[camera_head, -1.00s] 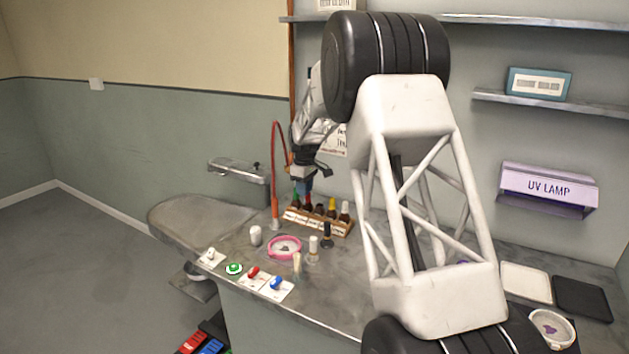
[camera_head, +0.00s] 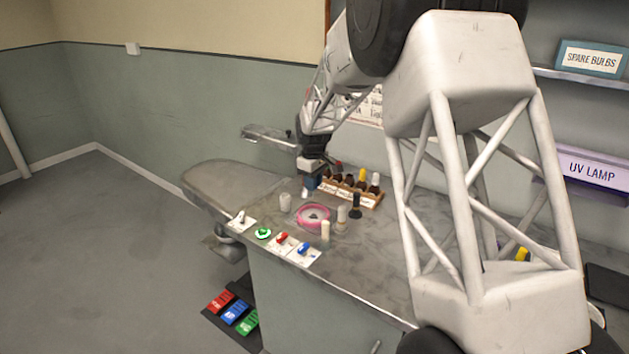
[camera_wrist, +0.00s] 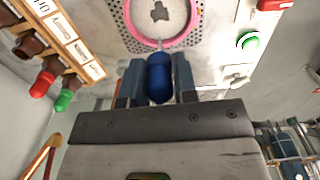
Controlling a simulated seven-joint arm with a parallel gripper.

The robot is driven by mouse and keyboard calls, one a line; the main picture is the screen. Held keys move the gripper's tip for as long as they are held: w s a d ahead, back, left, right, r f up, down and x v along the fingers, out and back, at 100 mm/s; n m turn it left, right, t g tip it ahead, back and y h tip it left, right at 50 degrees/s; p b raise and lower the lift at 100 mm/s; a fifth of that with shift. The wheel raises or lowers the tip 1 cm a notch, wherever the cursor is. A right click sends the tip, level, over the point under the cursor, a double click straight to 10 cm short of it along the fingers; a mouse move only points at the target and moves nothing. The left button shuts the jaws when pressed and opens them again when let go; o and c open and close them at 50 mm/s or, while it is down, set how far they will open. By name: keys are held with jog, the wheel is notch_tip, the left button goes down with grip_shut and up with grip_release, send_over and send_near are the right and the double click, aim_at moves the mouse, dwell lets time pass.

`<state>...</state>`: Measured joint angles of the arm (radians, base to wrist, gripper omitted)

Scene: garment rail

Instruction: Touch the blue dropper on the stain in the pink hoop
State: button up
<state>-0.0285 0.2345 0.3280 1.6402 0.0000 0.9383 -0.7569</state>
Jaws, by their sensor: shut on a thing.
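My gripper (camera_head: 309,184) is shut on the blue dropper (camera_wrist: 159,78), whose rounded blue bulb sits between the two fingers. The thin pale tip points toward the hoop's near rim in the wrist view. In the head view the gripper is above and behind the hoop; the tip appears short of the stain, clear of the surface.
A wooden rack (camera_head: 342,193) of several capped bottles stands right of my gripper. White, cream and dark bottles stand around the hoop. Coloured pedals (camera_head: 235,312) are on the floor.

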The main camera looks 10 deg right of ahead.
jog(key=shift+f, duration=0.2)
jog(key=shift+f, duration=2.8)
jog(key=shift+f, duration=0.7)
dwell(1.0)
jog(key=shift+r, duration=0.1)
jog(key=shift+r, duration=3.55)
jog(key=shift+w+d, duration=0.1)
jog(key=shift+w, duration=0.05)
